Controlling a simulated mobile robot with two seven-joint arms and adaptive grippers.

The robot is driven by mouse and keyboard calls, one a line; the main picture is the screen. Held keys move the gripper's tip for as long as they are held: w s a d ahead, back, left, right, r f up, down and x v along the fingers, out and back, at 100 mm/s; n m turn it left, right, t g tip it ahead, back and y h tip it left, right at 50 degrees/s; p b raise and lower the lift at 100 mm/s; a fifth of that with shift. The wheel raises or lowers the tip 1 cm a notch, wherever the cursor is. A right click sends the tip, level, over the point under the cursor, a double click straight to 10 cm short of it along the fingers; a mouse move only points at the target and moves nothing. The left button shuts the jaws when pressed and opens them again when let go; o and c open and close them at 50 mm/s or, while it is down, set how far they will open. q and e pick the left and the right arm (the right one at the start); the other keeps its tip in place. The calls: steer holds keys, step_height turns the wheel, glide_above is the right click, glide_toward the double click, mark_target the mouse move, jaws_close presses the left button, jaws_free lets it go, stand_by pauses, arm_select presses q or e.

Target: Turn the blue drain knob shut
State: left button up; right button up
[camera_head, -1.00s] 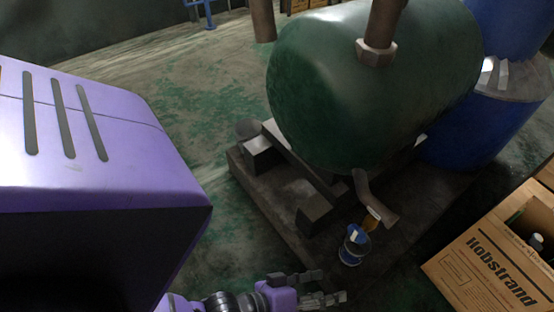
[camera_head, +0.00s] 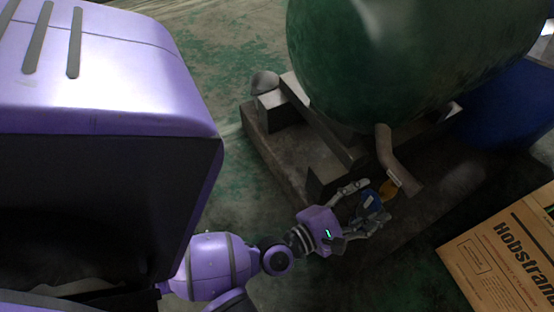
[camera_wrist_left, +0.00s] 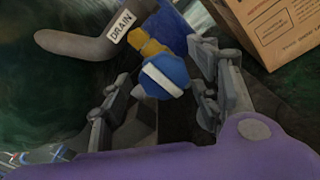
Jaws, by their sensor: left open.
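The blue drain knob (camera_wrist_left: 165,76) with a white stripe sits between the open fingers of my left gripper (camera_wrist_left: 160,100) in the left wrist view. A yellow brass fitting (camera_wrist_left: 147,44) joins it to a grey pipe (camera_wrist_left: 80,44) with a DRAIN label. In the head view, my left gripper (camera_head: 362,208) is open around the blue knob (camera_head: 368,199), which its fingers partly cover. The brass fitting (camera_head: 389,189) and bent pipe (camera_head: 397,165) show just beyond it. I cannot tell whether a finger touches the knob. My right gripper is not in view.
The green tank (camera_head: 400,70) stands above the pipe on a dark base (camera_head: 265,150). A cardboard box (camera_head: 500,250) is at the right, and a blue drum (camera_head: 515,105) stands behind it. Open floor (camera_head: 215,50) lies left of the base.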

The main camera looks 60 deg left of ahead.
arm_select(q)
steer(key=shift+w, duration=1)
steer(key=c, duration=1.1)
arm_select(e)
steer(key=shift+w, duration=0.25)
